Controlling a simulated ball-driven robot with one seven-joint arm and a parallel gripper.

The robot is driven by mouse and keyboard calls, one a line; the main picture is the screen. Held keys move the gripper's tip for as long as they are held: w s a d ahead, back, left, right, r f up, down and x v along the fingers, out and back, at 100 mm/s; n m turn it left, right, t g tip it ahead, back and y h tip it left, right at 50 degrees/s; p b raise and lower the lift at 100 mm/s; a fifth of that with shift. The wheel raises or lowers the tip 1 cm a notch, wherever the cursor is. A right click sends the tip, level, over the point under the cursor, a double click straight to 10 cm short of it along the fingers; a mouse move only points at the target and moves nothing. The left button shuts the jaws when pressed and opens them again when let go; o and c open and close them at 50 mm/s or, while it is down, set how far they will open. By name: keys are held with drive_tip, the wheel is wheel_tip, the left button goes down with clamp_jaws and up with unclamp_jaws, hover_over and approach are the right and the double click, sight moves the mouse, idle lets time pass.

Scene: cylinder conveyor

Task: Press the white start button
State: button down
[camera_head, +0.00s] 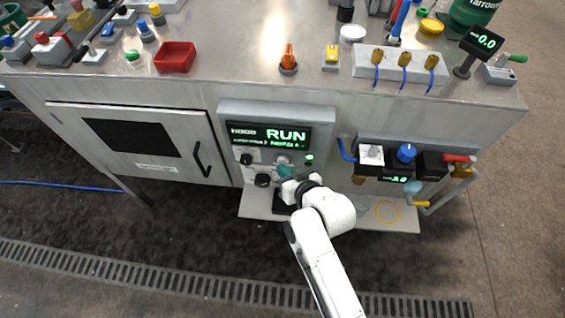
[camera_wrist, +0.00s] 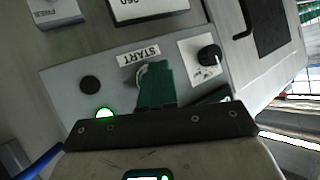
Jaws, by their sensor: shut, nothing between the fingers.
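The control panel (camera_head: 230,165) is on the front of the bench, below a display (camera_head: 269,136) reading RUN. The START label (camera_wrist: 138,55) is on the panel in the wrist view. A pale edge of the start button (camera_wrist: 142,76) shows just below that label; the rest is hidden behind the fingers. My gripper (camera_wrist: 155,72), with teal fingers, is shut and empty, its tips over the button. In the head view my gripper (camera_head: 284,170) is just below the button (camera_head: 282,160). I cannot tell whether the tips touch it.
A lit green lamp (camera_wrist: 104,114), a black button (camera_wrist: 90,84) and a black knob (camera_wrist: 208,55) are close around my fingers. A cabinet door (camera_head: 150,145) with a handle is left of the panel. A valve unit (camera_head: 405,160) with a blue hose is to the right.

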drive_tip(key=shift+s+p, duration=0.55)
drive_tip(key=shift+s, duration=0.35)
drive_tip(key=s+p, duration=0.2)
drive_tip(key=s, duration=0.3)
drive_tip(key=shift+a, duration=0.1)
idle(0.6)
